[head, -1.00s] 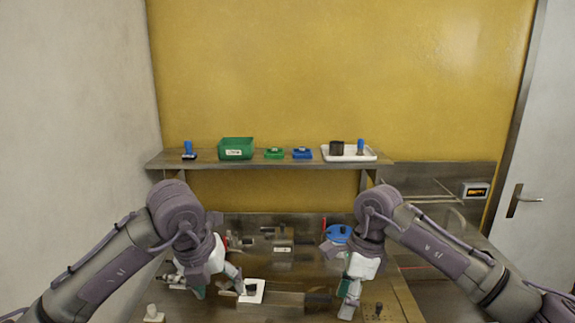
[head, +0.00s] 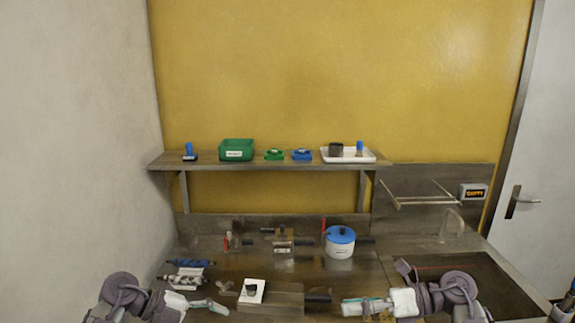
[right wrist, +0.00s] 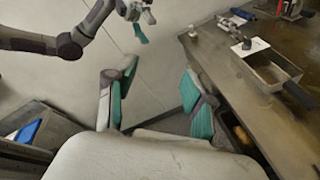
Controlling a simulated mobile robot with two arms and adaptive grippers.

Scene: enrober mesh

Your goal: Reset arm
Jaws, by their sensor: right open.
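My right gripper (head: 352,307) is low in the head view, at the front of the worktop and right of the metal pan. In the right wrist view its two teal-padded fingers (right wrist: 160,98) stand wide apart with nothing between them. My left gripper (head: 215,307) is at the lower left of the head view, left of the pan. It also shows small at the top of the right wrist view (right wrist: 145,25). I see nothing held in it, but its finger gap is unclear.
The metal pan (head: 285,299) with a dark handle and a white card (head: 251,291) lies between the grippers. A blue-lidded white pot (head: 340,244) stands behind. A sink basin (head: 470,285) is at right. A shelf (head: 270,163) holds bins and a tray.

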